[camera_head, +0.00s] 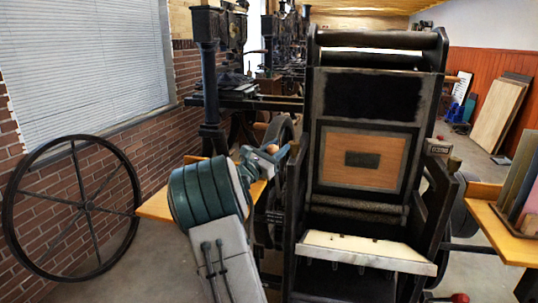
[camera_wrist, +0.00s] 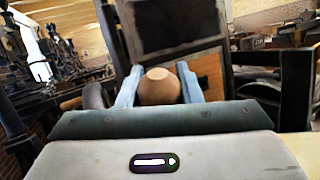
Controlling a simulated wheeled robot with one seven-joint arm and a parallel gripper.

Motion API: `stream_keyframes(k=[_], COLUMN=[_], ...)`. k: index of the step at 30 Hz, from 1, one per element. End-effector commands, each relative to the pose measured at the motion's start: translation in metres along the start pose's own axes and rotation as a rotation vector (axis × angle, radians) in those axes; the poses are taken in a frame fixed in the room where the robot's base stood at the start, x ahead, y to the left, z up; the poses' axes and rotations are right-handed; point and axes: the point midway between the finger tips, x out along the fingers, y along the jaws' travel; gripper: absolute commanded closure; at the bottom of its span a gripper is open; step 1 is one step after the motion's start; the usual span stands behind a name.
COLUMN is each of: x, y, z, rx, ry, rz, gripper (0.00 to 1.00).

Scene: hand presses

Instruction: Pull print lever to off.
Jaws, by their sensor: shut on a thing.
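The print lever's round wooden knob (camera_wrist: 160,87) sits between the two blue fingers of my gripper (camera_wrist: 159,85) in the wrist view, and my gripper is shut on it. In the head view my gripper (camera_head: 270,160) is at the left side of the hand press (camera_head: 365,95), beside its dark frame. The lever's shaft is hidden behind my gripper and the knob. The press has a dark upper plate and a wooden panel (camera_head: 362,160) below it.
A large spoked wheel (camera_head: 73,208) stands at the left by the brick wall. A wooden side table (camera_head: 158,207) is left of my gripper. Another wooden table (camera_head: 513,232) with upright boards is at the right. More dark presses (camera_head: 208,80) stand behind.

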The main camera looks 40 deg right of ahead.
Motion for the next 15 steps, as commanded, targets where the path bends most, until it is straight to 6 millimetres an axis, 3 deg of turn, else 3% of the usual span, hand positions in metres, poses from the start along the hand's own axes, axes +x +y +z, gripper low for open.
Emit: stream_keyframes(k=[14, 15], x=[0.0026, 0.0026], y=[-0.0104, -0.0104], z=[-0.0017, -0.0017], rx=[0.004, 0.004], ry=[-0.018, -0.018], rz=[-0.013, -0.014], gripper=[1.00, 0.57])
